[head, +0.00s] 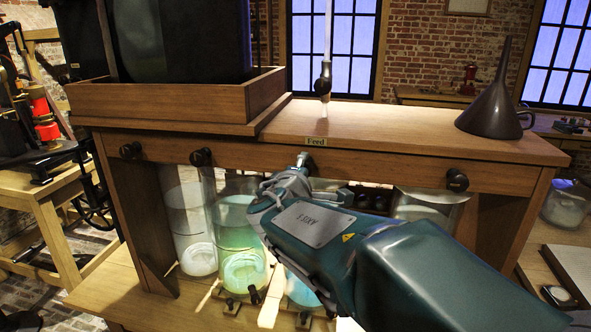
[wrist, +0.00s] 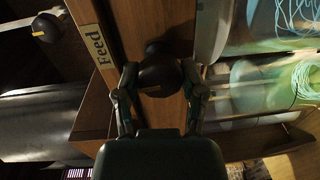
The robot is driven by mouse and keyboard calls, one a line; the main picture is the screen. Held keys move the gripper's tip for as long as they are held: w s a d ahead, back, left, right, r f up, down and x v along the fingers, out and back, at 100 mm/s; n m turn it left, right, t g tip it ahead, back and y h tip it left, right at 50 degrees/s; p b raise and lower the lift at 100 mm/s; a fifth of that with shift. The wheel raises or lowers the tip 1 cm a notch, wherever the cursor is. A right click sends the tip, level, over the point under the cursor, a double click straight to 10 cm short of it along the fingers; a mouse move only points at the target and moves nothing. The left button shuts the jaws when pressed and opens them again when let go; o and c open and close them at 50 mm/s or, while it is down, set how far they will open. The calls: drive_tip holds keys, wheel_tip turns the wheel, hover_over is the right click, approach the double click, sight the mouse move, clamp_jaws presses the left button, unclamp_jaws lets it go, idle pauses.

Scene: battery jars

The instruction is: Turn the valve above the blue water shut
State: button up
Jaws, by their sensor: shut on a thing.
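My gripper (wrist: 160,84) is shut on this knob, one finger on each side. In the head view my gripper (head: 303,168) reaches the rail just below the Feed label (head: 316,141), and my arm hides most of this knob. The jar of blue water (head: 301,290) stands below, partly behind my arm. The jar of green water (head: 240,240) is left of it.
Other valve knobs sit on the rail at far left (head: 130,150), left (head: 201,157) and right (head: 457,180). A jar of clear liquid (head: 187,225) stands at left. A dark funnel (head: 490,108) stands on the bench top (head: 410,135). A spout (head: 324,80) hangs above.

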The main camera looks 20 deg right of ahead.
drive_tip(key=shift+f+m, duration=0.2)
drive_tip(key=shift+m, duration=0.3)
drive_tip(key=shift+f, duration=0.1)
drive_tip(key=o, duration=1.2)
drive_tip(key=shift+c, duration=0.2)
drive_tip(key=shift+r, duration=0.2)
drive_tip(key=shift+s+a, duration=0.2)
drive_tip(key=shift+s, duration=0.05)
drive_tip(key=f+v, duration=0.1)
drive_tip(key=v, duration=1)
drive_tip(key=shift+s+r, duration=0.2)
drive_tip(key=shift+r, duration=0.2)
